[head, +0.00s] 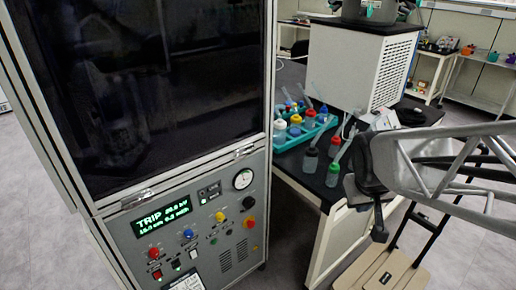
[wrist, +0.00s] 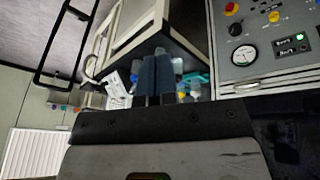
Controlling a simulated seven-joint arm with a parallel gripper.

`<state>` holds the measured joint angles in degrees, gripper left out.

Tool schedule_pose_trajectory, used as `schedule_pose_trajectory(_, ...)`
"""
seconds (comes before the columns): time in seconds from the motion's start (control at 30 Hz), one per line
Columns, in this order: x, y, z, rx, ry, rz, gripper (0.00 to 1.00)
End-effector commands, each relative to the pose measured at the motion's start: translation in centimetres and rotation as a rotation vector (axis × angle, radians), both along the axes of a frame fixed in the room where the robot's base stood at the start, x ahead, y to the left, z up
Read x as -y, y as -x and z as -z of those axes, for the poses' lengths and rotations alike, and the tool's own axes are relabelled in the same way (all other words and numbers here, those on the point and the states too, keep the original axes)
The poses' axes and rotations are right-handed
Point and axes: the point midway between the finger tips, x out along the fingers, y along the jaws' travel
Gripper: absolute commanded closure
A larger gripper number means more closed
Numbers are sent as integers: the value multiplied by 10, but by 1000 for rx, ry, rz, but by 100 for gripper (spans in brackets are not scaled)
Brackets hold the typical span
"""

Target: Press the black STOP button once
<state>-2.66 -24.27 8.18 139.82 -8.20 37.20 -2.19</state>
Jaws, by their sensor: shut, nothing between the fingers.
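The grey control panel (head: 222,262) of the freeze dryer is at the lower left of the head view. A small dark button (head: 176,264) sits low on it among coloured buttons, but its label is too small to read, so I cannot tell if it is STOP. A black knob (head: 248,203) is at the panel's right. In the wrist view, my gripper (wrist: 155,60) is shut and empty, its two dark fingers side by side. It is well to the right of the panel and touches nothing on it. The panel's lower buttons are outside the wrist view.
The green display (head: 164,218) reads TRIP. A red emergency knob (head: 249,222) is on the panel's right. A dark bench (head: 300,170) holds a teal tray (head: 281,148) of bottles, several loose bottles and a white box (head: 383,75). A beige step stool (head: 385,272) stands at the lower right.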

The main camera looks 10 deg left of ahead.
Motion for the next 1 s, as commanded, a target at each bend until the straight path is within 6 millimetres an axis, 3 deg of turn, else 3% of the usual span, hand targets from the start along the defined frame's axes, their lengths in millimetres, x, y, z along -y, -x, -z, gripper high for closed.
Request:
schedule_pose_trajectory(0.5,-22,-86,51,68,62,-171,100)
schedule_pose_trajectory(1.0,-56,-156,113,134,95,-354,100)
